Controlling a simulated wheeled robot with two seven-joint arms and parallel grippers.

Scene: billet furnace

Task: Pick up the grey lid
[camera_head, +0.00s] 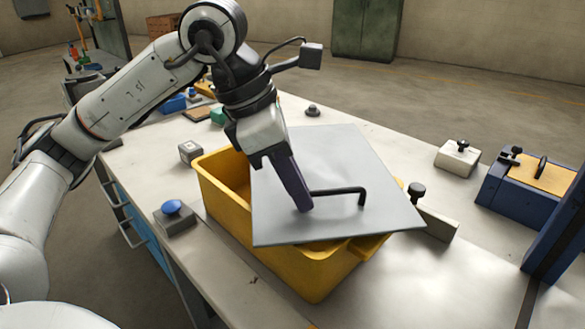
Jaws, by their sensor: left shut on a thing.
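The grey lid (345,160) is a flat square plate with a thin dark bar handle (345,191) on top. It lies over most of a yellow bin (227,205), turned at an angle to it, and the bin's left end shows open. I cannot tell whether the lid touches the rim. My left gripper (306,207) points down at the left end of the handle and is shut on it. The fingers hide that end of the handle. The bin's inside is mostly hidden by the lid. My right gripper is not in view.
At right are a white block with a black knob (458,157) and a blue fixture (525,183). The bench front right is clear.

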